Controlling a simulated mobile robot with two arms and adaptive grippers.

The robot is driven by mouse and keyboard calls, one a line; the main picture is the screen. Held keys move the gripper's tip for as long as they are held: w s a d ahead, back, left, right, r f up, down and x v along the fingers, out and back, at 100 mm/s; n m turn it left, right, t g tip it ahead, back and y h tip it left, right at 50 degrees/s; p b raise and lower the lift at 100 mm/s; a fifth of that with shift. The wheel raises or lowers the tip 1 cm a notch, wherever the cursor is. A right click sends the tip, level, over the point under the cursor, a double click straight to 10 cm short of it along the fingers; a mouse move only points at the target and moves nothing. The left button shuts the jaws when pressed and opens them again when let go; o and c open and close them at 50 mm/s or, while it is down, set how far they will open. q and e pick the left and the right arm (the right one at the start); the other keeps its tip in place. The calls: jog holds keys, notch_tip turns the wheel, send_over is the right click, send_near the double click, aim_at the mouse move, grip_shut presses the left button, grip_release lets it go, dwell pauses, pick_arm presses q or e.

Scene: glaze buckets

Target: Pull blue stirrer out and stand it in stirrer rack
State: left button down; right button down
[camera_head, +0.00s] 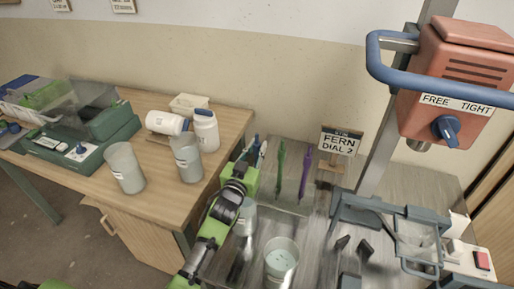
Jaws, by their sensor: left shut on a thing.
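My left gripper (239,262) points down over the grey bench, blurred and partly hidden by its own arm. It is shut on the blue stirrer (262,149), of which a blue-and-white upper part shows beside my green wrist. The hold itself and the lower end are hidden. A pale bucket (281,262) stands just right of this gripper. A green stirrer (280,165) and a purple stirrer (304,172) stand upright in a row behind; the stirrer rack's frame is hard to make out. My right gripper (354,247) shows two dark, parted fingers at the bottom, open and empty.
A sign reading FERN DIAL 2 (341,141) stands behind the stirrers. An orange mixer head (465,75) with a blue handle overhangs the right side. A dark frame (385,208) stands below it.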

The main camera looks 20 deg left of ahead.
dwell(0.3)
pick_arm(q)
jog(key=c, duration=1.7)
grip_release()
jog(key=shift+s, duration=0.1)
jog(key=shift+s+p, duration=0.75)
jog(key=shift+s, duration=0.45)
jog(key=shift+s+a+p, duration=0.15)
jog(key=shift+s+p, duration=1.05)
jog(key=shift+s, duration=1.5)
